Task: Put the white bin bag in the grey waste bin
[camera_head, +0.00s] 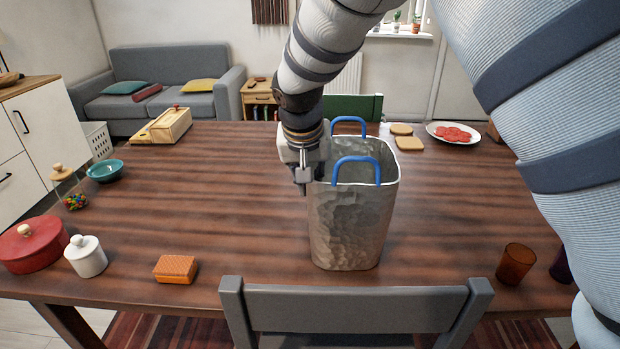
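An open, crumpled grey-white bag (350,228) with two blue loop handles stands upright on the table; it looks like the bin bag. Its near blue handle (357,161) and far blue handle (349,120) stick up above the rim. My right gripper (304,188) points down at the bag's upper left edge, overlapping it in the picture. Whether it touches the bag, and whether its fingers are open or shut, I cannot tell. My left gripper is not in view. I see no clear grey waste bin.
The wooden table (230,225) is clear left of the bag. A grey chair (355,312) stands at the front edge. An orange box (176,269), red pot (32,243), white jar (86,256) and brown glass (515,263) stand near the front; a plate (435,137) lies behind.

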